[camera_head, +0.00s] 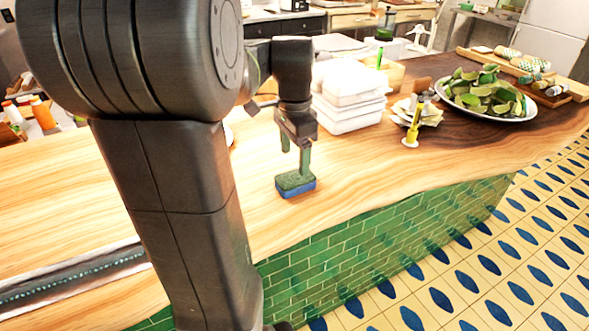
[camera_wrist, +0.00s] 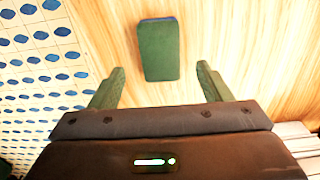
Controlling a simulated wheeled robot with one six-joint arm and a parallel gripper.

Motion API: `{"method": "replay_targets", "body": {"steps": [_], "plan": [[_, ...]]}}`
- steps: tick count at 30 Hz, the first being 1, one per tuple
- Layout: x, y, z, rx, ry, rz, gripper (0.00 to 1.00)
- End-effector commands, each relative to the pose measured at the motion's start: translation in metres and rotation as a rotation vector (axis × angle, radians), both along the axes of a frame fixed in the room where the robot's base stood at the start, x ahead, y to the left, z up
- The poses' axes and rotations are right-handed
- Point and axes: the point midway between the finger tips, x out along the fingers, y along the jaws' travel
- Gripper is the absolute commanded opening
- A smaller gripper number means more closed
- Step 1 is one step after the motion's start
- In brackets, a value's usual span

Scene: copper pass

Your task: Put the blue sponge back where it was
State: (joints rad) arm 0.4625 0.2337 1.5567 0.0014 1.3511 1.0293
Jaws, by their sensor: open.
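The blue sponge (camera_head: 296,187), with a dark green top and a blue lower layer, lies flat on the wooden counter near its front edge. In the wrist view the sponge (camera_wrist: 158,52) shows its green top, with a thin blue strip at its far end. My gripper (camera_head: 295,162) points down close above it, with one finger overlapping the sponge in the head view. In the wrist view my gripper (camera_wrist: 160,70) is open and empty, its green fingers spread wider than the sponge. The sponge lies ahead of the fingertips there; I cannot tell the exact height gap.
White stacked containers (camera_head: 349,97) stand behind the gripper. A small yellow bottle (camera_head: 412,128) and a plate of lime wedges (camera_head: 490,98) are to the right. The counter (camera_head: 400,171) is clear right of the sponge; its front drops to green tiles (camera_head: 365,245).

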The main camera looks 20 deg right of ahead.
Motion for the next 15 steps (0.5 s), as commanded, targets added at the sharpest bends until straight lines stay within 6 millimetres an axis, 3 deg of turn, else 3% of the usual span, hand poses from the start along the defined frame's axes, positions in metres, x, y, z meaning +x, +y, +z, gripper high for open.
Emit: {"method": "replay_targets", "body": {"steps": [6, 15], "plan": [[0.001, 0.000, 0.039, -0.001, -0.002, 0.000, 0.71], [0.000, 0.000, 0.053, 0.000, 0.000, 0.000, 0.71]]}}
